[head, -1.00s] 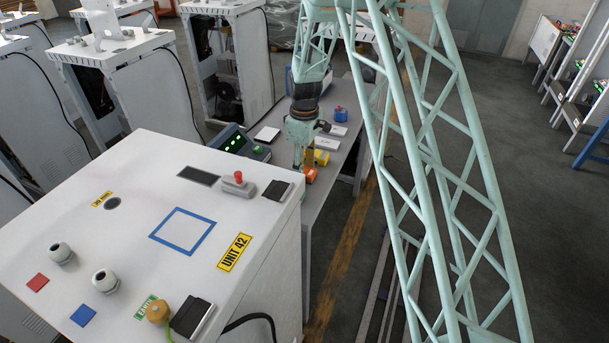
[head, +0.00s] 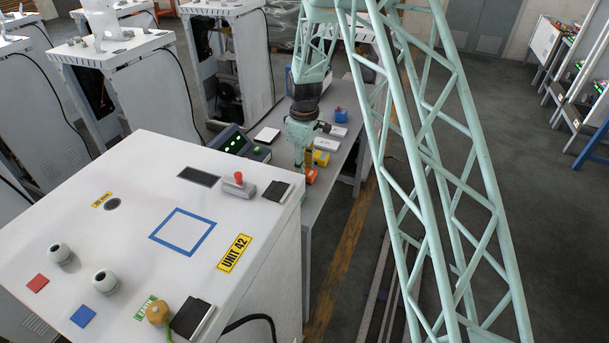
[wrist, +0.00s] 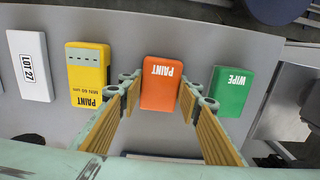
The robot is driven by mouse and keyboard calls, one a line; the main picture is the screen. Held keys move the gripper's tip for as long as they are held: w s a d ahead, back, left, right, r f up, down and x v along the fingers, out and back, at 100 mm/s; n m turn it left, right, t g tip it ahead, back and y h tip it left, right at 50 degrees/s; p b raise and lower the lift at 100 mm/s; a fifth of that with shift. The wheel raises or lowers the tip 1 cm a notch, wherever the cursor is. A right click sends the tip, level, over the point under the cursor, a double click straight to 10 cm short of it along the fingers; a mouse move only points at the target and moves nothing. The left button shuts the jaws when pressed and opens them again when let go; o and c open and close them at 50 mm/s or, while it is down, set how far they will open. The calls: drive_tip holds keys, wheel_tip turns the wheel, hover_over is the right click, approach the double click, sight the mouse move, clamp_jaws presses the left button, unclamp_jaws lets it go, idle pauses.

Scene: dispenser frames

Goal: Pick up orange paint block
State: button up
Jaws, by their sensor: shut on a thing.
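The orange paint block (wrist: 161,83) lies on the grey table between the two fingers of my gripper (wrist: 159,98) in the wrist view, with its white PAINT label upside down. My gripper is shut on it, one finger along each long side. In the head view my gripper (head: 306,166) points down at the table, and part of the orange block (head: 311,177) shows beside the fingertips. I cannot tell any gap between the block and the table.
A green WIPE block (wrist: 231,91) stands close to the right finger. A yellow paint block (wrist: 88,72) and a white LOT 27 block (wrist: 30,65) lie to the left. A white cabinet (head: 120,185) fills the near left of the head view.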

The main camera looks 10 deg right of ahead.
drive_tip(key=shift+r, duration=5)
drive_tip(key=shift+o, duration=1.4)
drive_tip(key=shift+c, duration=0.9)
drive_tip(key=shift+w, duration=0.1)
